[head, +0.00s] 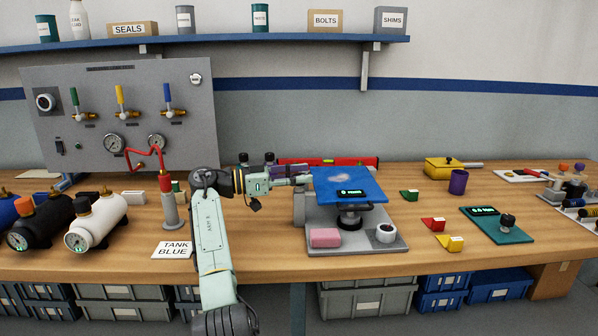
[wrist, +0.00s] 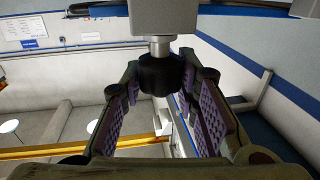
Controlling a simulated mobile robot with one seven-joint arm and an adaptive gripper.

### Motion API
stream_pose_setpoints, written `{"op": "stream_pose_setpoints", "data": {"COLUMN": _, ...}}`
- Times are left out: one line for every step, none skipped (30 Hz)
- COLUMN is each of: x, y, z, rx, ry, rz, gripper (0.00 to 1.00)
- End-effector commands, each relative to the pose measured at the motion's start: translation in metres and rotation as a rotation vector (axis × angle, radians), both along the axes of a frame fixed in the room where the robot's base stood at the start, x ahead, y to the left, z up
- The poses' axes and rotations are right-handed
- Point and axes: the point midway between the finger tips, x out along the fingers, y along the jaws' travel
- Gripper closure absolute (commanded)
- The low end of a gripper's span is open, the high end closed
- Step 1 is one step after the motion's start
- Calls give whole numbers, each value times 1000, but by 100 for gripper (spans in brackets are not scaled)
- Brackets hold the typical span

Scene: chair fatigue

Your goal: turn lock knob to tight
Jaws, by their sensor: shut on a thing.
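My gripper (head: 301,179) reaches in from the left at the left edge of the test stand with a blue top plate (head: 349,184). In the wrist view, the black lock knob (wrist: 160,74) sits on a short metal shaft below a grey housing (wrist: 165,16). In the head view the knob is hidden at my fingers. I cannot read its tight mark or its turn angle.
A pink block (head: 325,238) and a white-and-dark round piece (head: 385,233) are on the stand's grey base (head: 360,245). A red level (head: 335,161) lies behind. Front table space is clear.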

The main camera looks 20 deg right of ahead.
Motion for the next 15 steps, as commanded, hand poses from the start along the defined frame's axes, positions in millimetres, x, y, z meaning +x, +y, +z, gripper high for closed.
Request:
{"op": "stream_pose_setpoints", "data": {"x": -1, "y": -1, "z": 2, "rx": 2, "ry": 4, "rz": -17, "gripper": 100}}
{"op": "stream_pose_setpoints", "data": {"x": 0, "y": -1, "z": 1, "rx": 3, "ry": 6, "rz": -24, "gripper": 100}}
{"op": "stream_pose_setpoints", "data": {"x": -1, "y": -1, "z": 1, "rx": 3, "ry": 5, "rz": -33, "gripper": 100}}
{"op": "stream_pose_setpoints", "data": {"x": -1, "y": -1, "z": 1, "rx": 3, "ry": 5, "rz": -40, "gripper": 100}}
{"op": "stream_pose_setpoints", "data": {"x": -1, "y": -1, "z": 1, "rx": 4, "ry": 5, "rz": -46, "gripper": 100}}
{"op": "stream_pose_setpoints", "data": {"x": -1, "y": -1, "z": 0, "rx": 3, "ry": 4, "rz": -52, "gripper": 100}}
{"op": "stream_pose_setpoints", "data": {"x": -1, "y": -2, "z": 0, "rx": 4, "ry": 6, "rz": -57, "gripper": 100}}
{"op": "stream_pose_setpoints", "data": {"x": -1, "y": -2, "z": 0, "rx": 4, "ry": 5, "rz": -60, "gripper": 100}}
{"op": "stream_pose_setpoints", "data": {"x": -1, "y": -2, "z": -1, "rx": 4, "ry": 4, "rz": -65, "gripper": 100}}
{"op": "stream_pose_setpoints", "data": {"x": -1, "y": -2, "z": -1, "rx": 4, "ry": 3, "rz": -69, "gripper": 100}}
{"op": "stream_pose_setpoints", "data": {"x": -1, "y": -2, "z": -1, "rx": 5, "ry": 4, "rz": -72, "gripper": 100}}
{"op": "stream_pose_setpoints", "data": {"x": -1, "y": -2, "z": -2, "rx": 5, "ry": 5, "rz": -75, "gripper": 100}}
{"op": "stream_pose_setpoints", "data": {"x": -1, "y": -2, "z": -2, "rx": 6, "ry": 4, "rz": -77, "gripper": 100}}
{"op": "stream_pose_setpoints", "data": {"x": -1, "y": -2, "z": -2, "rx": 6, "ry": 4, "rz": -78, "gripper": 100}}
{"op": "stream_pose_setpoints", "data": {"x": -1, "y": -2, "z": -3, "rx": 6, "ry": 4, "rz": -80, "gripper": 100}}
